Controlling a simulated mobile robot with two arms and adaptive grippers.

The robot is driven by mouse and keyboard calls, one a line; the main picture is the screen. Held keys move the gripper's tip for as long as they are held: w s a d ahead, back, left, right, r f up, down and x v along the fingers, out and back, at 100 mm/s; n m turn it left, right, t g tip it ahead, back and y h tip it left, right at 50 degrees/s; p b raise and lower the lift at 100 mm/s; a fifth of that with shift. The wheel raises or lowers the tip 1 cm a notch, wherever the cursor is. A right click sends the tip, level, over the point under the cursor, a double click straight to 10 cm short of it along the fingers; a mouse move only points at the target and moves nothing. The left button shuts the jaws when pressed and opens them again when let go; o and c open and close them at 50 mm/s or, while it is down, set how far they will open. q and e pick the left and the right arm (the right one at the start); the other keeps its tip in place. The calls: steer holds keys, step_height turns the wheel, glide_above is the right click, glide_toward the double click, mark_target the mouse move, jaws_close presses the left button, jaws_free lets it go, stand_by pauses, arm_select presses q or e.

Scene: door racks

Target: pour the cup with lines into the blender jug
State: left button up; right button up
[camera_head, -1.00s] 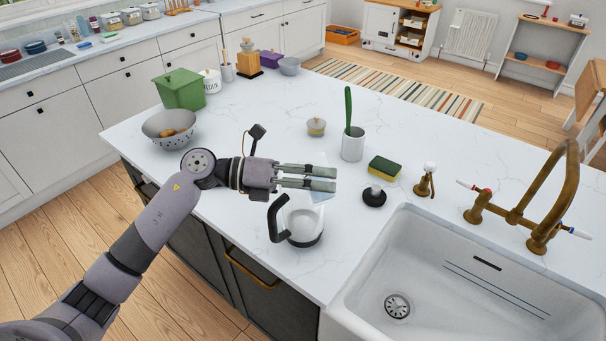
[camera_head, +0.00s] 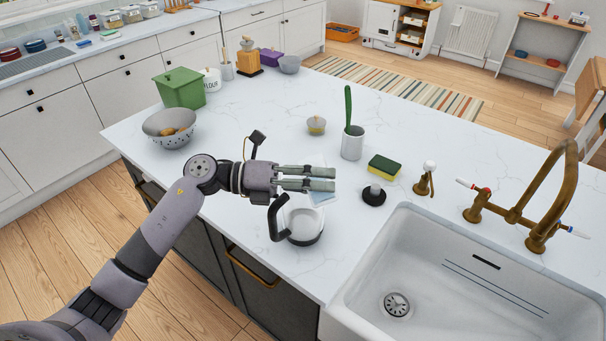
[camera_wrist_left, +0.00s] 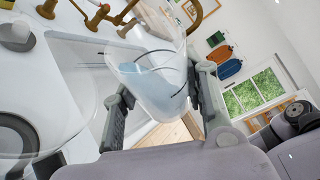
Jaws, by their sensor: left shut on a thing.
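The cup with lines (camera_wrist_left: 150,88) is clear, with dark curved marks and pale blue liquid inside, in the left wrist view. My left gripper (camera_head: 335,179) is shut on it, one finger on each side, shown closely in the left wrist view (camera_wrist_left: 165,100). In the head view the cup is nearly invisible, and its exact tilt is hard to tell. The blender jug (camera_head: 304,222), clear with a dark base ring and a black handle, stands on the counter just below the fingers in the picture. It partly shows at the left of the wrist view. My right gripper is out of view.
The white sink (camera_head: 470,290) and brass tap (camera_head: 560,200) lie to the right. A black stopper (camera_head: 374,195), a sponge (camera_head: 384,166) and a utensil pot (camera_head: 353,143) stand beyond the jug. A colander (camera_head: 170,128) stands at left.

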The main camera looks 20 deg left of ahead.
arm_select(q)
steer(key=shift+r+n+h+p, duration=0.45)
steer(key=shift+n+p, duration=0.25)
steer(key=shift+p, duration=0.25)
steer(key=shift+w+a+r+n+h, duration=0.25)
steer(key=shift+w+a+r+n, duration=0.2)
steer(key=shift+w+n, duration=0.3)
stand_by(0.8)
steer(key=shift+a+f+n+t+h, duration=0.2)
steer(key=shift+f+n+t+h, duration=0.15)
steer(key=shift+n, duration=0.6)
stand_by(0.5)
steer(key=shift+w, duration=0.1)
